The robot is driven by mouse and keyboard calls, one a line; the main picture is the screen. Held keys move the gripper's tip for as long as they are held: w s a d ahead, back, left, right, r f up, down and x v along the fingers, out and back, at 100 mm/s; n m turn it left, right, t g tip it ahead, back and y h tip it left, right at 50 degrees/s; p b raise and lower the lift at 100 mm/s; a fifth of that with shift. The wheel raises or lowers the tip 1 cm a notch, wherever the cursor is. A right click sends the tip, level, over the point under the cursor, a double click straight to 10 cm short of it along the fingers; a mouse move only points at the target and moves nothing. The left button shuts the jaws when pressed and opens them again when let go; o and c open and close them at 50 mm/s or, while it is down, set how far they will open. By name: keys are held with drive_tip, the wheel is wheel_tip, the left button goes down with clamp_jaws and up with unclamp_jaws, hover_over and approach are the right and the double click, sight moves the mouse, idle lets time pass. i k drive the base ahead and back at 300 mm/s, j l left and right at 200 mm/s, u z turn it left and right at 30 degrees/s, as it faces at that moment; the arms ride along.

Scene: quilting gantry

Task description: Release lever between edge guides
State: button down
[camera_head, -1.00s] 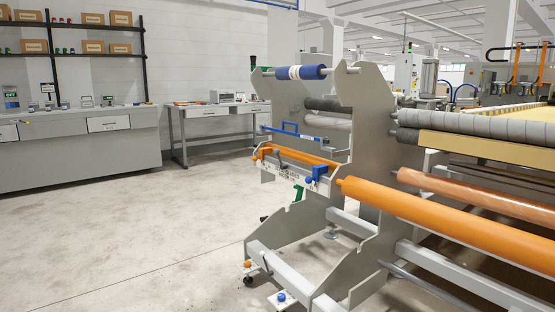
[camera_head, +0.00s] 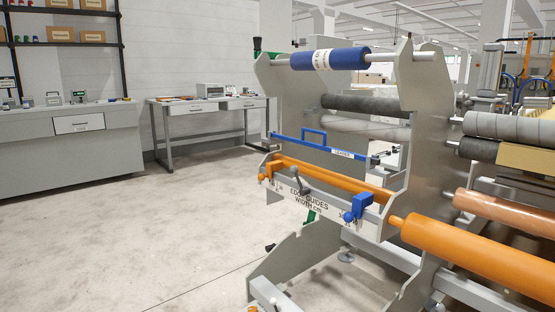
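The edge guides rail (camera_head: 320,200) is a pale plate lettered "EDGE GUIDES WIDTH cm" across the front of the grey machine frame. An orange edge guide (camera_head: 270,168) sits at its left end and a blue edge guide (camera_head: 357,206) at its right end. Between them, nearer the left, a grey lever with a dark round knob (camera_head: 299,174) leans up and to the left. An orange roller (camera_head: 335,178) runs just behind the rail. My gripper is not in view.
A blue bar with a handle (camera_head: 312,143) and a blue roll (camera_head: 330,58) sit above the rail. A large orange roller (camera_head: 480,255) juts right. Benches (camera_head: 205,106) stand along the back wall. The concrete floor (camera_head: 130,230) at left is clear.

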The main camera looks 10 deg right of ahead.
sight(294, 169)
drive_tip(key=i+j, duration=0.15)
drive_tip(key=i, duration=0.35)
drive_tip(key=i+j+z, duration=0.1)
drive_tip(key=i, duration=0.35)
drive_tip(key=j, duration=0.1)
